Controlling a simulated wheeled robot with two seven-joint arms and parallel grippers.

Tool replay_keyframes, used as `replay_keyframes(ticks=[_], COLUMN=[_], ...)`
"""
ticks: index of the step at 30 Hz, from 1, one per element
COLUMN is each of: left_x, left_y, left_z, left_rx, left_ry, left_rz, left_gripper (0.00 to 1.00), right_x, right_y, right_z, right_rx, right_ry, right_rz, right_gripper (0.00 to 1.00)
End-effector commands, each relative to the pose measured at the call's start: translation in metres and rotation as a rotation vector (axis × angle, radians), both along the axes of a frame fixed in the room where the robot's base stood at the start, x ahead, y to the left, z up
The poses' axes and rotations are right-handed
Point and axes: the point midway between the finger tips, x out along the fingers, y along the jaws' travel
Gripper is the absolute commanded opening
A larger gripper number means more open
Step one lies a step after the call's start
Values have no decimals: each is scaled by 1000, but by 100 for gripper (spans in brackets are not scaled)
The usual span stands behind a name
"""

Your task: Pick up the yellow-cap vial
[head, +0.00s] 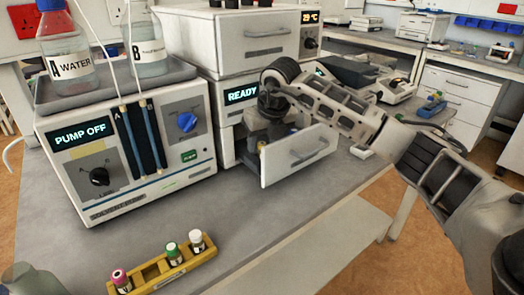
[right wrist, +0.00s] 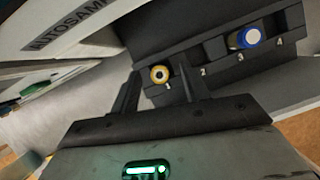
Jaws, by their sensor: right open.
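The yellow-cap vial (right wrist: 159,74) sits in slot 1 of a dark rack (right wrist: 212,72) in the right wrist view, seen from its cap end. My right gripper (right wrist: 157,72) is open, with one finger on each side of the vial's cap in that view. I cannot tell whether the fingers touch it. In the head view, my right gripper (head: 270,112) reaches down into the open autosampler drawer (head: 298,155), and the drawer front and gripper mostly hide the rack.
A blue-and-white-capped vial (right wrist: 245,38) stands in slot 3. A yellow rack (head: 150,270) with pink, green and white-capped tubes lies on the front bench. The pump (head: 130,155) stands left of the drawer, carrying bottles of liquid. The bench (head: 250,230) in front is largely clear.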

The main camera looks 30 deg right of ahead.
Motion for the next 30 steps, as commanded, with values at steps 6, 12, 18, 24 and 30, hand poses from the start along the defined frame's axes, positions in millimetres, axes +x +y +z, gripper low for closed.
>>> replay_keyframes(ticks=[6,12,18,24,30], left_x=[2,2,1,0,-3], left_y=[0,1,1,2,4], left_z=[-1,-2,-2,4,24], left_rx=[1,2,2,4,13], left_ry=[0,1,2,3,8], left_rz=[2,2,2,1,3], left_gripper=[0,0,0,0,0], right_x=[1,1,1,1,-2], right_y=[0,0,0,-1,-4], right_z=[-3,-3,-2,6,43], right_rx=[0,0,0,0,-2], right_ry=[-1,-1,-1,-2,-3], right_rz=[1,1,1,-1,-5], right_gripper=[46,4,0,0,0])
